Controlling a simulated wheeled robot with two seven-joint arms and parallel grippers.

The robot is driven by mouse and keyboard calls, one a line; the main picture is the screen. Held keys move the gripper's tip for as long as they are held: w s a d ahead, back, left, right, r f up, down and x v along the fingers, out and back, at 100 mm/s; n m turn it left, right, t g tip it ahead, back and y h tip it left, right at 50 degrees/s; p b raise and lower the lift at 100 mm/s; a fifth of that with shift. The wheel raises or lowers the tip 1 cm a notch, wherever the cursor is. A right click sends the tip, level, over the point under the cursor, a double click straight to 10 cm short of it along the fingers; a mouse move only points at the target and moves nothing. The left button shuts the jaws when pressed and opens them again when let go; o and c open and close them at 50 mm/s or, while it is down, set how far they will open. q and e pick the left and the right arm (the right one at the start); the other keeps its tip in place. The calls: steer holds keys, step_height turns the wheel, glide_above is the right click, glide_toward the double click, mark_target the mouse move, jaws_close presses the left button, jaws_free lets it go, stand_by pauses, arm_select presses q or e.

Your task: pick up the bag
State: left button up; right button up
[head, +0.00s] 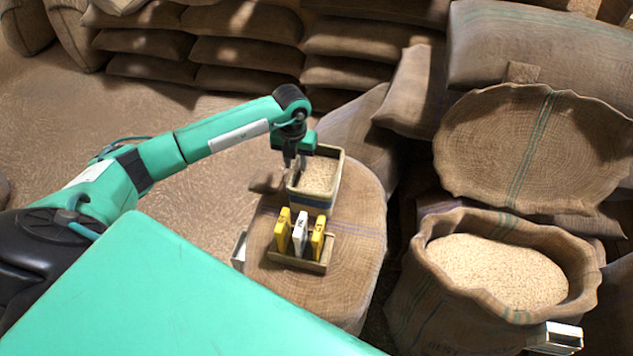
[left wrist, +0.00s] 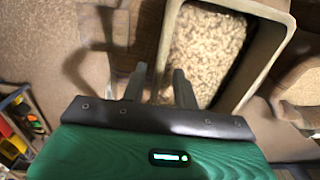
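Several burlap bags are in view, and I cannot tell which one the task names. A large open bag (head: 425,310) full of grain stands at the right in the head view. My left gripper (head: 292,170) is at the left rim of a rectangular grain-filled bucket (head: 333,199), which stands on a burlap-covered top. In the left wrist view, the fingers (left wrist: 158,82) are apart, one on either side of the bucket's left wall (left wrist: 164,45), with gaps beside it.
A small tray (head: 300,262) holds upright yellow (head: 283,230) and white (head: 300,233) pieces in front of the bucket. Stacked sacks (head: 245,55) line the back. The floor (head: 60,125) at the left is clear.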

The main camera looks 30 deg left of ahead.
arm_select(q)
step_height(320, 180, down, 3)
steer(key=shift+w+r, duration=0.1)
steer(key=shift+r, duration=0.1)
steer(key=shift+f, duration=0.4)
jaws_close()
arm_select(e)
steer(key=shift+s+a+r, duration=0.1)
steer(key=shift+s+a, duration=0.1)
steer(key=shift+s, duration=0.15)
steer(key=shift+s+d, duration=0.15)
steer(key=shift+s, duration=0.05)
steer(key=shift+d, duration=0.45)
steer(key=shift+a, duration=0.2)
